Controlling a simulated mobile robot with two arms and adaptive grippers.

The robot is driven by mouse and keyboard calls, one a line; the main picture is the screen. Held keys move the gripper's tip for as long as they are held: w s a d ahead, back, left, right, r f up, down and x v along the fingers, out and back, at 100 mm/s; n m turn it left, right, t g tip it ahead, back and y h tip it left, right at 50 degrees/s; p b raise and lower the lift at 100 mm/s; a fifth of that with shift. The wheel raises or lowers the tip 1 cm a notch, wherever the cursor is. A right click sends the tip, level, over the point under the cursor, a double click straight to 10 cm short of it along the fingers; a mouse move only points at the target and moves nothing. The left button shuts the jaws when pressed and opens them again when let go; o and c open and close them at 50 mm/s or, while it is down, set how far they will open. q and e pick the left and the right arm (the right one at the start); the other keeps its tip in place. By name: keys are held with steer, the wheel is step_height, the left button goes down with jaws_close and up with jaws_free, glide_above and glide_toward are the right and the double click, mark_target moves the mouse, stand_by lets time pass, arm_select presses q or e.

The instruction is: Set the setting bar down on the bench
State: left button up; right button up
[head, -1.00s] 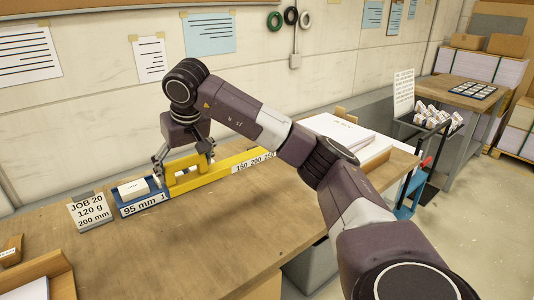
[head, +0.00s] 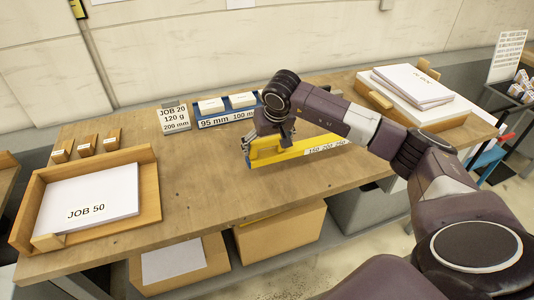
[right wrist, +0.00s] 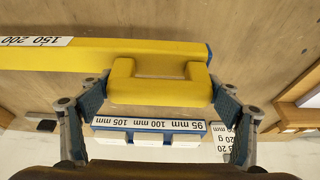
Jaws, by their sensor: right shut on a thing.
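The setting bar (head: 300,150) is a long yellow bar with a raised handle and a white scale reading 150, 200, 250. It lies roughly level over the middle of the wooden bench (head: 205,185), in front of the blue rack. My right gripper (head: 268,137) is shut on the bar's handle. In the right wrist view the bar (right wrist: 90,55) runs across the top, and its handle spans between the blue fingertips of my gripper (right wrist: 160,90). I cannot tell whether the bar's underside touches the bench. My left gripper is not in view.
A blue rack (head: 226,119) marked 95 mm and 100 mm stands behind the bar, beside a JOB 20 card (head: 174,118). A wooden tray (head: 150,190) with JOB 50 sheets is at left. Paper stacks (head: 412,85) stand at right. The bench centre-left is clear.

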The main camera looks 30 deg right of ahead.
mark_target(267, 154)
steer(key=shift+w+f, duration=0.15)
steer(key=shift+f, duration=0.5)
step_height(267, 154, down, 3)
steer(key=shift+f+p, duration=0.1)
steer(key=shift+p, duration=0.55)
steer(key=shift+f, duration=0.5)
steer(key=o, duration=1.7)
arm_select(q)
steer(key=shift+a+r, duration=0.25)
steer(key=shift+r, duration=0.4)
arm_select(e)
steer(key=shift+o, duration=0.2)
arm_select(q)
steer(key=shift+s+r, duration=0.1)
